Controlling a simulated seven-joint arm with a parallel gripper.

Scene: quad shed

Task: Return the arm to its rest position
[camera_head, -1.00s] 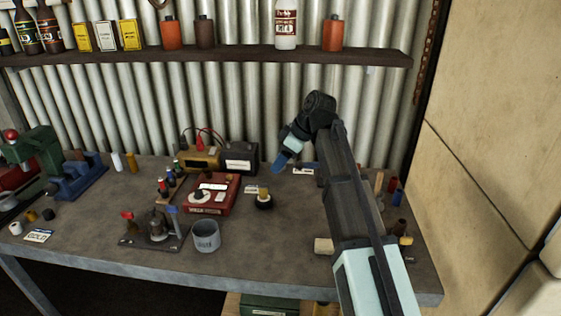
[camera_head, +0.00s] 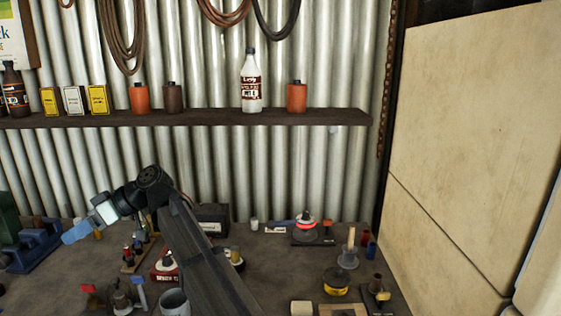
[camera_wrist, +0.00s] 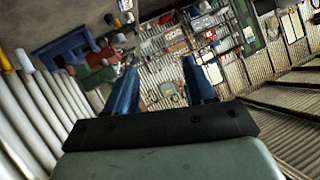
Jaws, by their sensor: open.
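My arm crosses the lower middle of the head view, its dark links rising from the bottom edge and bending to the left. My gripper (camera_head: 76,233) is at the arm's left end, raised in front of the bench's left part, with blue fingers. In the wrist view, my gripper (camera_wrist: 160,85) shows two blue fingers standing wide apart with nothing between them. The bench (camera_head: 275,275) lies below, partly hidden by my arm.
A shelf (camera_head: 210,118) with bottles, boxes and tins spans the corrugated wall. Left on the bench is a blue vise (camera_head: 38,247). Right are a pad with a red-topped item (camera_head: 306,222) and a yellow tin (camera_head: 336,279). A pale cabinet (camera_head: 465,150) stands far right.

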